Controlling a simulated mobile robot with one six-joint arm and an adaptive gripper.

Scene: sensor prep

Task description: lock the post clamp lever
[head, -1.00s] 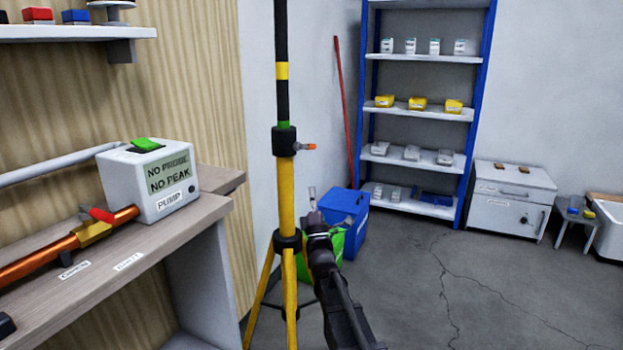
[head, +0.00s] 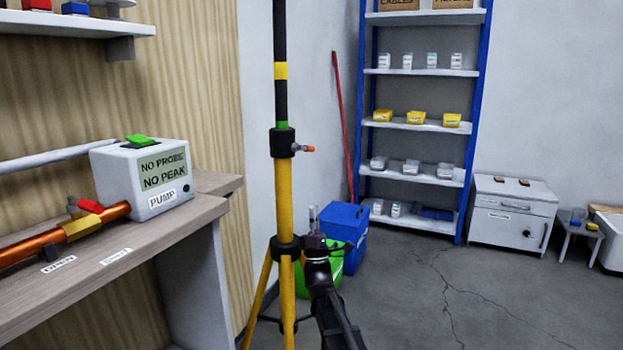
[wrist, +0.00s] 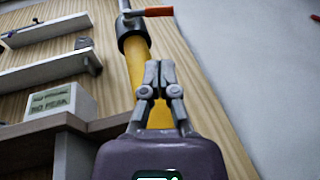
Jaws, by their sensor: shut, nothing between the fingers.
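A yellow post (head: 285,195) stands upright on a tripod, with a black upper section rising from its top. A black clamp collar (head: 283,142) rings the post, and its lever (head: 303,148), with an orange-red tip, sticks out to the right. My gripper (head: 315,243) is well below the lever, just right of the post near the tripod hub. In the wrist view its fingers (wrist: 158,66) are together and empty in front of the yellow post. The collar (wrist: 131,30) and red-tipped lever (wrist: 158,11) show above them, apart from the fingers.
A bench (head: 110,265) with a pump box (head: 145,178) and a copper-coloured pipe is at left. Blue (head: 345,230) and green (head: 308,281) bins stand behind my gripper. A blue-framed shelf (head: 413,125) is at the back. The floor (head: 500,300) at right is clear.

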